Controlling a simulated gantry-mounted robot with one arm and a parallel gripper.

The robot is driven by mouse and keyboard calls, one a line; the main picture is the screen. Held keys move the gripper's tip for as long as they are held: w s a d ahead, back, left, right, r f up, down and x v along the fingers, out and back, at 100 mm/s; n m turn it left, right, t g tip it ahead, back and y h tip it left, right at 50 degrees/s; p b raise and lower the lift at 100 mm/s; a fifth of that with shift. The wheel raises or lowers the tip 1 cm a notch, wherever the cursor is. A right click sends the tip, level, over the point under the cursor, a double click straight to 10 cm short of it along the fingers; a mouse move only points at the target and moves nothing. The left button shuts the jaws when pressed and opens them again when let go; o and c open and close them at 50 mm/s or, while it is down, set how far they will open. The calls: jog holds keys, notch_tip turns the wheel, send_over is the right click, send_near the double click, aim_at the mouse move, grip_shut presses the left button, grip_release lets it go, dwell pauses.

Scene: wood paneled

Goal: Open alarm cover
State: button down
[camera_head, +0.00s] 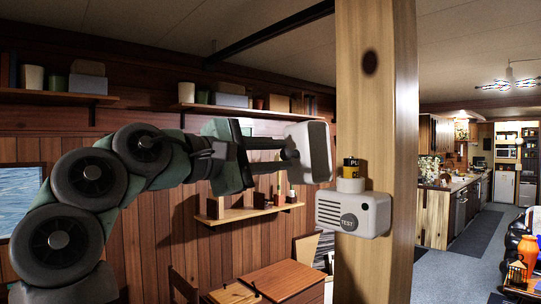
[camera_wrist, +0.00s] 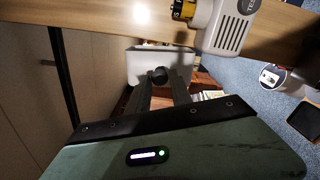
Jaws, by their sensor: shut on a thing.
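The alarm (camera_head: 353,213) is a white box on the wooden post, with slots, a round grey TEST button and a small dark round spot on its front. A black and yellow battery (camera_head: 351,168) stands on a white part above it. The alarm (camera_wrist: 232,28) and battery (camera_wrist: 183,10) also show at the top of the wrist view. My gripper (camera_head: 288,155) is shut on a white rounded cover (camera_head: 318,150), left of the post and above the alarm. The cover (camera_wrist: 138,65) shows beyond my fingers (camera_wrist: 159,76). I cannot tell whether the cover joins the alarm.
The wooden post (camera_head: 376,95) stands just right of the cover. Wall shelves (camera_head: 248,212) and a wooden cabinet (camera_head: 283,281) are behind and below my arm. A kitchen counter (camera_head: 460,190) is far right, with open carpet in front.

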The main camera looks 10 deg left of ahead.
jog(key=shift+a, duration=0.1)
jog(key=c, duration=1.1)
grip_release()
jog(key=shift+c, duration=0.2)
jog(key=v, duration=1)
jog(key=shift+s+a+b, duration=0.15)
jog(key=shift+s+b, duration=0.2)
jog(key=shift+w, duration=0.1)
